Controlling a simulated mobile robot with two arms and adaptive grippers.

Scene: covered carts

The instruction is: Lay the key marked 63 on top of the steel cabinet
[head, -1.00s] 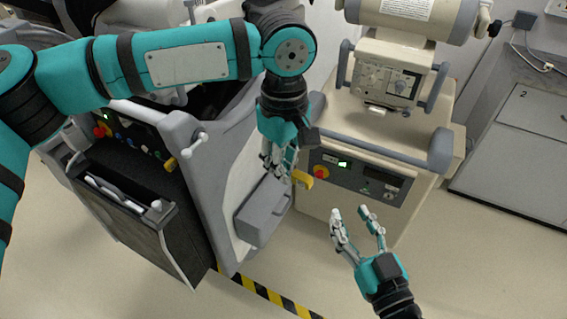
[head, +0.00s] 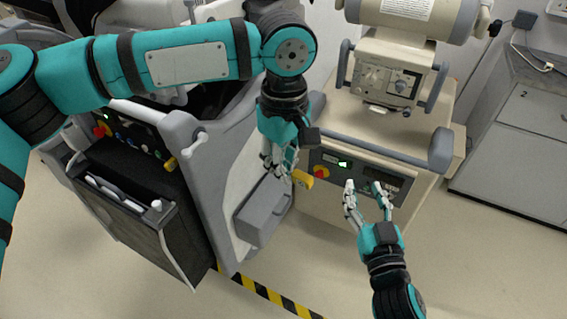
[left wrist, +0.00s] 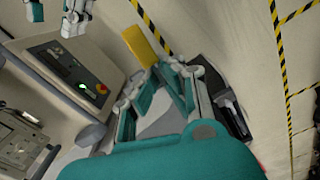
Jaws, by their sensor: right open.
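A yellow tag-like piece (head: 303,179), likely the key, sits at the fingertips of my left gripper (head: 282,163). It also shows as a yellow block in the left wrist view (left wrist: 139,45), pinched between the converging fingertips. No number on it can be read. A grey cabinet marked 2 (head: 515,150), likely the steel cabinet, stands at the right edge of the head view, well away from the left gripper. My right gripper (head: 368,190) is open and empty in front of the beige machine's panel.
A beige machine (head: 420,140) with handles and a control panel stands between the left gripper and the cabinet. A grey cart with a dark side bin (head: 135,215) is at left. A yellow-black floor stripe (head: 265,292) runs below. Floor at lower right is clear.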

